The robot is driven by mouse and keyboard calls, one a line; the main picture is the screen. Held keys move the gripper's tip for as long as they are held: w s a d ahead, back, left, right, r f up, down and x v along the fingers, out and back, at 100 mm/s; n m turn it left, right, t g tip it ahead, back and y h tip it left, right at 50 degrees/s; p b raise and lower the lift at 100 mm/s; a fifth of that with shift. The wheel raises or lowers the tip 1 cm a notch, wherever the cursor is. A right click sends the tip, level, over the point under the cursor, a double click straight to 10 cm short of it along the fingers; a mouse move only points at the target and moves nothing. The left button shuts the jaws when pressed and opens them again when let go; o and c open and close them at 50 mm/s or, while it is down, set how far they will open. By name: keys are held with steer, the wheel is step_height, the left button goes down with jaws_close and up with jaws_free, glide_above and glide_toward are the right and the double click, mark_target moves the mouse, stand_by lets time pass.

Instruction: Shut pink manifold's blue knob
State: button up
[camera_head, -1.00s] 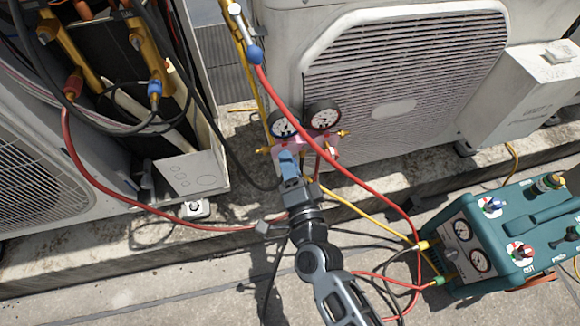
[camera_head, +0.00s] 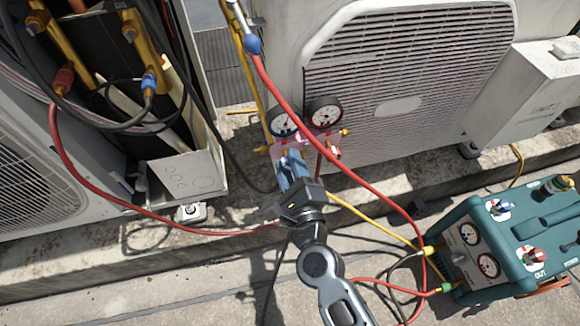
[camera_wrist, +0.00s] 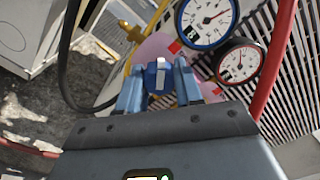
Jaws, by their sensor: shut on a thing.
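The pink manifold (camera_head: 303,139) hangs in front of the condenser grille, with a blue-rimmed gauge (camera_wrist: 207,20) and a red-rimmed gauge (camera_wrist: 239,62) above it. Its blue knob (camera_wrist: 158,77), with a white bar across its face, shows in the wrist view between my fingers. My gripper (camera_head: 291,165) is at the manifold's lower left front. In the wrist view its two blue fingers (camera_wrist: 158,84) are shut on the blue knob, one on each side. In the head view my fingers hide the knob.
A red hose (camera_head: 303,124) crosses in front of the condenser (camera_head: 410,70), close right of the manifold. A yellow hose (camera_head: 375,222) runs to the teal machine (camera_head: 525,235) at right. An open unit (camera_head: 150,130) with valves stands left.

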steer(key=m+b, duration=0.1)
steer(key=m, duration=0.2)
steer(key=shift+f+m, duration=0.15)
steer(key=shift+m, duration=0.15)
steer(key=shift+m+b, duration=0.4)
steer(key=shift+m, duration=1.5)
steer(key=o, duration=1)
steer(key=shift+b+v, duration=0.6)
steer(key=shift+v, duration=3.3)
